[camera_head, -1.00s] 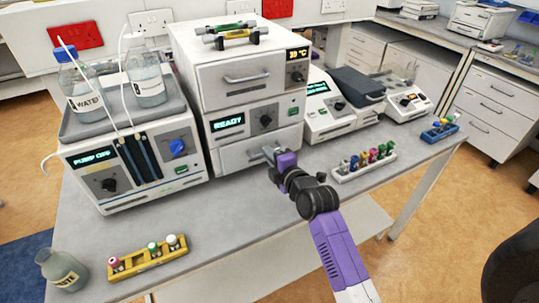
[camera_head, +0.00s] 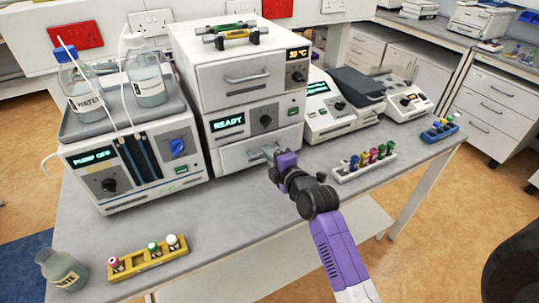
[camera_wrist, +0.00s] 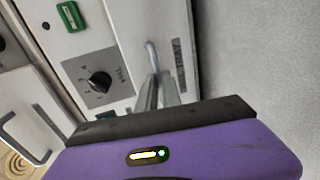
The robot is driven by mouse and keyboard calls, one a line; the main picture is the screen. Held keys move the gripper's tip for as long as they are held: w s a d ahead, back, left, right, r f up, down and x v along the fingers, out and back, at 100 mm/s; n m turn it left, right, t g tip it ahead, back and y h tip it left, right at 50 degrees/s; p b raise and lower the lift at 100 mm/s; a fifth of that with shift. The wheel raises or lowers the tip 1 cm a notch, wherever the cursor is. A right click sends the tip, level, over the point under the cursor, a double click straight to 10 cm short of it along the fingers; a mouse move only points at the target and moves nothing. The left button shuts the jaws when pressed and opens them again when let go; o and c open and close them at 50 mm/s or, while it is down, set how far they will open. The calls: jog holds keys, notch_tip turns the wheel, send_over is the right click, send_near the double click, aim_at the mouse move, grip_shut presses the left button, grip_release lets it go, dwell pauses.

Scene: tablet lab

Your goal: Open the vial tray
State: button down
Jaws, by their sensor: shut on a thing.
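The vial tray (camera_head: 236,158) is the bottom drawer of the white stacked unit, below the READY display. Its front looks about flush with the unit, and I cannot tell whether there is a small gap. My gripper (camera_head: 269,153) is at the drawer's front, shut on its handle. In the wrist view, the fingers (camera_wrist: 159,88) close around the metal handle (camera_wrist: 151,53), next to a printed label (camera_wrist: 181,65) on the drawer front. The fingers and wrist hide part of the handle in the head view.
A pump unit (camera_head: 130,170) with bottles stands to the left. A yellow vial rack (camera_head: 150,262) and a waste bottle (camera_head: 62,270) are at front left. A white vial rack (camera_head: 364,170) stands right of my gripper. The bench before the drawer is clear.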

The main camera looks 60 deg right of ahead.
dwell(0.3)
jog(key=shift+s+a+f, duration=0.1)
jog(key=shift+s+a, duration=0.1)
jog(key=shift+s, duration=0.05)
jog(key=v, duration=0.3)
jog(key=f+v, duration=0.1)
jog(key=v, duration=0.2)
jog(key=f+b+v, duration=0.1)
jog(key=v, duration=0.3)
jog(key=shift+s+a, duration=0.15)
jog(key=shift+a, duration=0.05)
jog(key=c, duration=1.5)
grip_release()
jog(key=shift+b+v, duration=0.9)
jog(key=shift+v, duration=3.05)
